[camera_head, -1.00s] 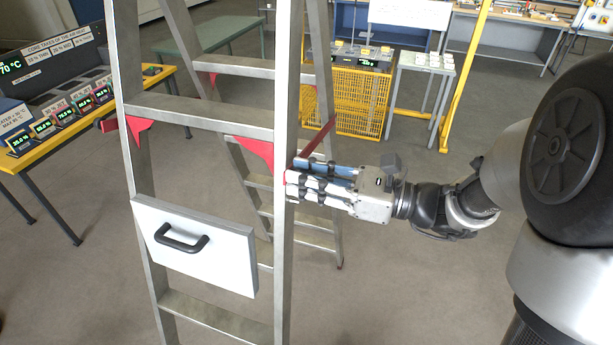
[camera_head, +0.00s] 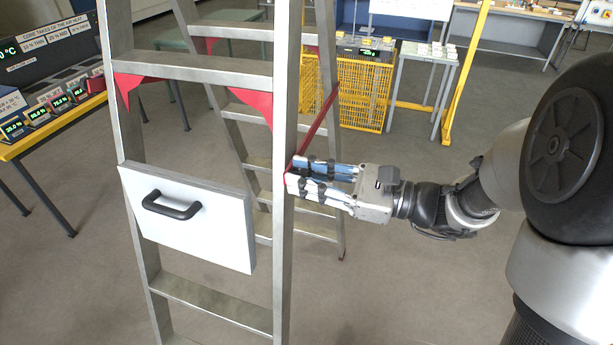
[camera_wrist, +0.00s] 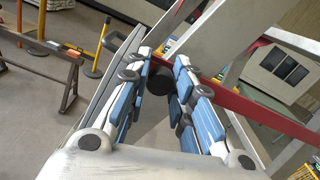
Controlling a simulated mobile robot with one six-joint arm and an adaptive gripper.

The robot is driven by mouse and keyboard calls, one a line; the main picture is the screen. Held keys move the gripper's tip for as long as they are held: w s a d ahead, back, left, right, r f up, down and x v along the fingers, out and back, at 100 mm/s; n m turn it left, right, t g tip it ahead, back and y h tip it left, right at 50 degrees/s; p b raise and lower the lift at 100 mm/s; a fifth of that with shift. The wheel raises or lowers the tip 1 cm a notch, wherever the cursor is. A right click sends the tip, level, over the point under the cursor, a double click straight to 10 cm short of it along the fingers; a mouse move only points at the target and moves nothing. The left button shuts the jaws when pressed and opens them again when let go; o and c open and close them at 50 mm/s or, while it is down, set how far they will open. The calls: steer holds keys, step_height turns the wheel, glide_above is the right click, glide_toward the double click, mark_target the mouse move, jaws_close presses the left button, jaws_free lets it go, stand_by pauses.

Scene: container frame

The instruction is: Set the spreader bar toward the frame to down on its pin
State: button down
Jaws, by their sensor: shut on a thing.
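The stepladder-like metal frame (camera_head: 284,220) stands upright in the head view. The red spreader bar (camera_head: 322,120) slopes from the rear leg down to my gripper (camera_head: 291,180), beside the right front leg. My gripper is shut on the bar's near end, and its fingers cover that end. In the wrist view the red bar (camera_wrist: 262,112) passes beyond the fingertips (camera_wrist: 170,80). A dark round part (camera_wrist: 160,79) shows between the fingers. I cannot make out the pin, or whether the bar touches it.
A white panel with a black handle (camera_head: 190,220) hangs across the frame's front. Red corner brackets (camera_head: 258,106) sit under the rung. A yellow table with displays (camera_head: 50,125) stands left, a yellow mesh cage (camera_head: 358,92) behind.

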steer(key=c, duration=1.8)
jaws_free()
steer(key=shift+s+f, duration=0.1)
steer(key=shift+f, duration=0.25)
steer(key=o, duration=0.5)
steer(key=shift+r, duration=0.15)
steer(key=shift+c, duration=0.2)
steer(key=v, duration=1.2)
